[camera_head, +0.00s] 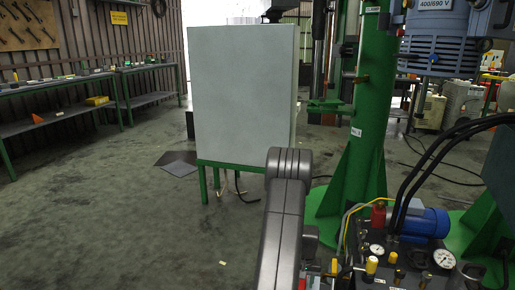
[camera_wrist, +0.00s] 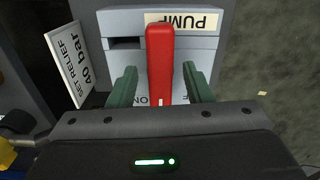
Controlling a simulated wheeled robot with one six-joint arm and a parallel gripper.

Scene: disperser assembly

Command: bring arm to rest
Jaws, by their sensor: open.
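My gripper (camera_wrist: 161,86) is open in the wrist view, with one green finger on each side of a red lever (camera_wrist: 160,55). Narrow gaps show between the fingers and the lever. The lever lies across a grey box (camera_wrist: 202,58) labelled PUMP, which has a dark slot at its upper left. Part of the word ON shows near the lever's lower end. In the head view my dark grey arm rises at the bottom centre; the gripper and lever cannot be made out there.
A sign reading "SET RELIEF 40 bar" (camera_wrist: 70,62) stands left of the box. In the head view, a hydraulic unit with a blue motor (camera_head: 424,222) and gauges is right of my arm. A green column (camera_head: 372,120) and grey cabinet (camera_head: 243,95) stand behind. Floor at left is open.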

